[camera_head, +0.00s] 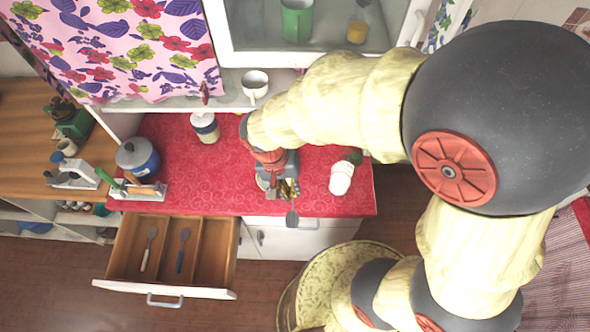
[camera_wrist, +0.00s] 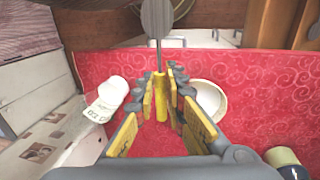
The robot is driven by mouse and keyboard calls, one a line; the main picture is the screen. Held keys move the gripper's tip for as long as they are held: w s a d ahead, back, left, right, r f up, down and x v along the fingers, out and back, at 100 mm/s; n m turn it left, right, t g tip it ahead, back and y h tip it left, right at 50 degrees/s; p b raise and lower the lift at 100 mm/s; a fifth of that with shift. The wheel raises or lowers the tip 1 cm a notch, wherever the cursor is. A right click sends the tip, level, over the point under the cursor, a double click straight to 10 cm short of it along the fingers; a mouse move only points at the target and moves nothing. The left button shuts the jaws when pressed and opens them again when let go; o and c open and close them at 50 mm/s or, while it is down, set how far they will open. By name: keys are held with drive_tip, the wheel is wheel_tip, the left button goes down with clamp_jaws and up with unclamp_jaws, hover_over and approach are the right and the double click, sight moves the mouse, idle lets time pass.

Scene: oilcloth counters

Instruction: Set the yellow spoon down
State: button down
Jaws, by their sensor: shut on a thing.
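The yellow spoon shows in the wrist view with its yellow handle (camera_wrist: 160,95) between my fingers and its grey head pointing away from me. In the head view its grey head (camera_head: 292,219) sticks out past the red counter's front edge. My gripper (camera_head: 286,190) is shut on the handle, above the front part of the counter; its fingers also show in the wrist view (camera_wrist: 165,84). How high the spoon is above the counter is hard to tell.
An open wooden drawer (camera_head: 214,250) at the left holds a cream-handled utensil (camera_head: 149,248) and a blue-handled one (camera_head: 182,250). On the red counter (camera_head: 240,150) stand a white cup (camera_head: 341,178), a lidded jar (camera_head: 205,128) and a blue pot (camera_head: 138,160). A white bowl (camera_wrist: 211,98) lies near my fingers.

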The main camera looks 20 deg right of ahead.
drive_tip(key=w+d+f, duration=0.4)
drive_tip(key=w+d, duration=0.1)
drive_tip(key=w, duration=0.1)
hover_over(312, 180)
drive_tip(key=a, duration=0.1)
wheel_tip(312, 180, down, 5)
drive_tip(key=shift+w+f, duration=0.1)
drive_tip(key=shift+w+d+f, duration=0.1)
drive_tip(key=shift+d+f, duration=0.05)
drive_tip(key=shift+f, duration=0.05)
drive_tip(key=shift+f+b, duration=0.3)
drive_tip(key=shift+f, duration=1.2)
drive_tip(key=shift+f, duration=0.15)
drive_tip(key=c, duration=1.8)
unclamp_jaws()
drive_tip(key=shift+c, duration=0.2)
